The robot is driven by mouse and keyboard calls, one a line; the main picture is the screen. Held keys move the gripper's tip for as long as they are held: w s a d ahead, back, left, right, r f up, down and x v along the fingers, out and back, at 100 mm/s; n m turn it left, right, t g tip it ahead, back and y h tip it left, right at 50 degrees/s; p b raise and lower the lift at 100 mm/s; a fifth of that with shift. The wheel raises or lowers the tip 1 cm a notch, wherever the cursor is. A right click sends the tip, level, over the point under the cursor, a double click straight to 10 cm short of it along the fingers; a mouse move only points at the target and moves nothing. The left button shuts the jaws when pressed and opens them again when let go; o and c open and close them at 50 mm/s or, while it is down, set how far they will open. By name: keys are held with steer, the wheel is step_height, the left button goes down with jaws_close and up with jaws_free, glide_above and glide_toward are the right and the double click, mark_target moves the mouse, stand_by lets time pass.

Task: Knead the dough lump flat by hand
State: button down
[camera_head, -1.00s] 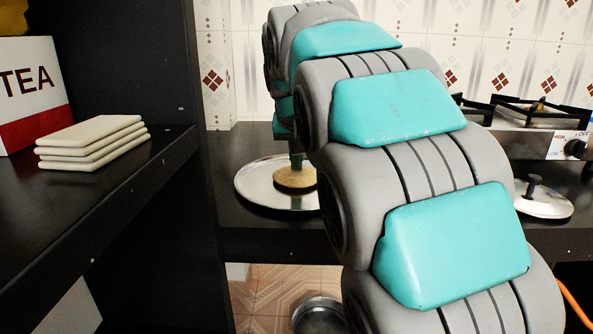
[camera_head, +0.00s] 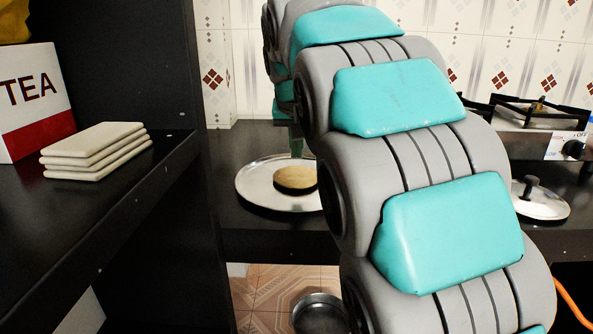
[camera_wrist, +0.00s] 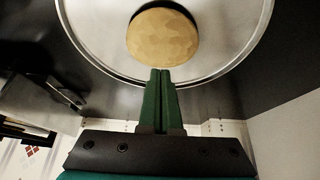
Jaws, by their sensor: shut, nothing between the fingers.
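The dough lump (camera_head: 296,179) is a tan, low, rounded disc. It lies on a round silver metal plate (camera_head: 252,188) on the dark counter. In the wrist view the dough (camera_wrist: 163,36) shows at the top, with the plate's rim (camera_wrist: 88,62) curving around it. My gripper (camera_head: 297,156) has green fingers pointing down, just above the dough with a small gap. In the wrist view my gripper (camera_wrist: 160,73) is shut and empty, its tips together near the dough's edge. My arm hides the right part of the plate in the head view.
A black shelf at left holds a TEA box (camera_head: 35,100) and a stack of pale slabs (camera_head: 97,152). At right are a gas stove (camera_head: 535,115) and a metal lid (camera_head: 540,203). A metal pot (camera_head: 320,314) stands below the counter.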

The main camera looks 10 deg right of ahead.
mark_target(296, 173)
step_height(296, 173, up, 6)
steer(key=p, duration=0.2)
steer(key=shift+p, duration=0.35)
